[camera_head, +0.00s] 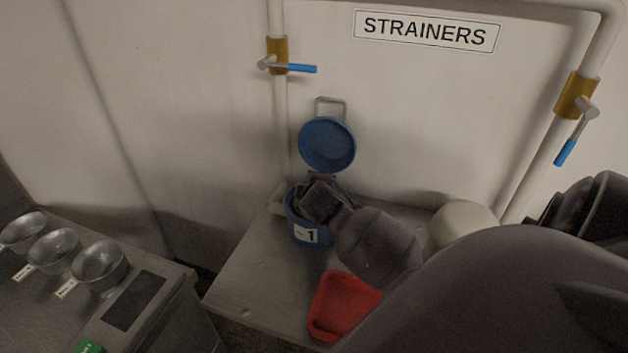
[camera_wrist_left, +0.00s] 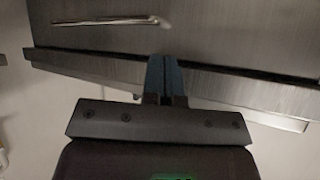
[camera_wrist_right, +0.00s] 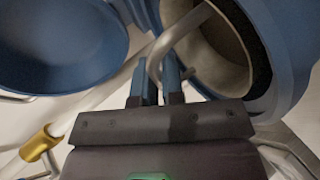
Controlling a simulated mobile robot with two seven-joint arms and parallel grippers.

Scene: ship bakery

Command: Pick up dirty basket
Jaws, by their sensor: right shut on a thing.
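A blue strainer housing (camera_head: 297,214) with a white label "1" stands on the metal bench. Its round blue lid (camera_head: 327,145) is swung up open behind it. My right gripper (camera_head: 318,192) reaches over the housing mouth and hides most of what is inside. In the right wrist view, the blue fingers (camera_wrist_right: 158,82) are shut on a pale bent bar, the basket handle (camera_wrist_right: 178,38), at the open mouth of the housing (camera_wrist_right: 285,45). The basket body is hard to make out. My left gripper (camera_wrist_left: 164,78) is shut and empty, with bare metal surfaces beyond it.
A red tray (camera_head: 338,303) lies on the bench (camera_head: 262,275) in front of the housing. A pale rounded object (camera_head: 462,222) is behind my right arm. Pipes with blue-handled valves (camera_head: 300,68) run along the wall.

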